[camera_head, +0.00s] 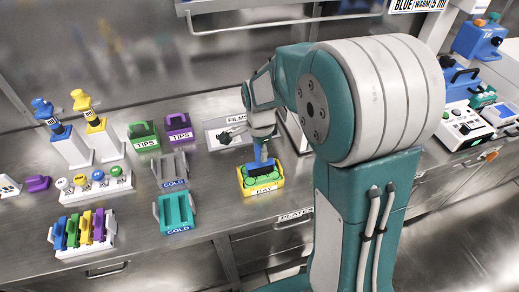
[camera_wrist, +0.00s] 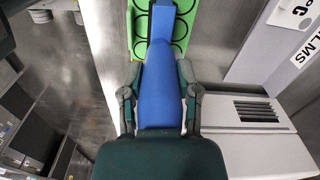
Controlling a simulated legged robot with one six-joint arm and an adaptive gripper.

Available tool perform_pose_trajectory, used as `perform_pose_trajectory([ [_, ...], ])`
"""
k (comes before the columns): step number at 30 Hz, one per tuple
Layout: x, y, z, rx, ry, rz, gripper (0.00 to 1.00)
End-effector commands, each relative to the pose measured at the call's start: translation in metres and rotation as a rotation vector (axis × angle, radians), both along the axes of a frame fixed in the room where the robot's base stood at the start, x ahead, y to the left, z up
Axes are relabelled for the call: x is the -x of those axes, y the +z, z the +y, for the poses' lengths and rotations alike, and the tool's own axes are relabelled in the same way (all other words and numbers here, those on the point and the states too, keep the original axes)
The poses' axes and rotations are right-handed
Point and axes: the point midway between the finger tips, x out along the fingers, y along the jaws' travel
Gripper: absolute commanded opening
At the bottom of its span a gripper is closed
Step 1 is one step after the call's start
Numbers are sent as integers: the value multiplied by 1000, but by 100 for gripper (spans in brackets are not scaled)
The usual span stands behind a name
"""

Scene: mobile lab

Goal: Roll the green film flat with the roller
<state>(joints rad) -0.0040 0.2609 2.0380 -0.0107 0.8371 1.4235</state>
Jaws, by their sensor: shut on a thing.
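My gripper (camera_wrist: 160,92) is shut on the blue handle of the roller (camera_wrist: 160,98), with one finger on each side. In the head view the roller (camera_head: 261,157) hangs down from my gripper over the plate in the yellow bay (camera_head: 264,191). The green film (camera_wrist: 181,40) shows at the top of the wrist view, with dark circles on it, on both sides of the handle. In the head view the green film (camera_head: 245,184) lies in the bay. I cannot tell whether the roller presses on the film.
A tray labelled FILMS (camera_head: 214,141) stands behind the bay. Teal (camera_head: 176,212) and grey (camera_head: 171,168) COLD racks stand to the left. Pipette stands (camera_head: 72,149), a tube rack and tip boxes are farther left. Bare steel bench lies in front of the bay.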

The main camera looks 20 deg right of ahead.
Motion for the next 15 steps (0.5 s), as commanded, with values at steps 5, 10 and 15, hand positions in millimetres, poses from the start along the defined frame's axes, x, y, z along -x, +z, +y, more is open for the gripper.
perform_pose_trajectory([
  [5, 9, -1, 0, 0, 0, 5, 0],
  [10, 13, 0, 0, 0, 0, 4, 0],
  [15, 12, 0, 0, -1, 0, 3, 0],
])
